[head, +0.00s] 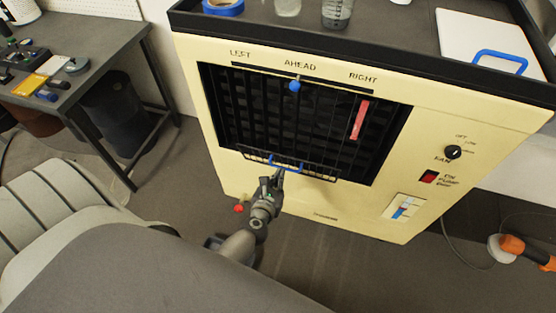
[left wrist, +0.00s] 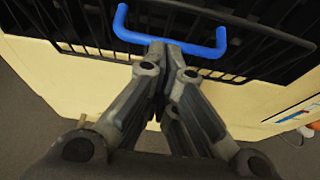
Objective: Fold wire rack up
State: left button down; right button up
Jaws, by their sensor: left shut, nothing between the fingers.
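The black wire rack (head: 316,174) juts out along the lower edge of the dark louvred opening in a cream cabinet. A blue handle (head: 286,164) is at the middle of its front edge. My left gripper (head: 278,174) is just below and in front of the handle. In the left wrist view the shut fingertips (left wrist: 168,46) overlap the middle of the blue handle (left wrist: 133,36), with rack wires (left wrist: 254,42) on both sides. The fingers are empty; whether they touch the handle I cannot tell. My right gripper is not in view.
The cream cabinet (head: 300,203) has a blue knob (head: 295,86), a red strip (head: 360,119), a fan dial (head: 453,152) and a red switch (head: 429,177). Its dark top tray (head: 385,62) holds glassware. A workbench (head: 104,43) stands left.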

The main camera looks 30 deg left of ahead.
aim_at(286, 160)
pick_arm(q)
jog(key=shift+w+a+r+p, duration=0.15)
jog(key=shift+w+r+p, duration=0.35)
jog(key=shift+w+r, duration=0.15)
jog(key=shift+w+a+r+p, duration=0.15)
jog(key=shift+w+r+p, duration=0.4)
jog(key=shift+w, duration=0.2)
jog(key=shift+f, duration=0.1)
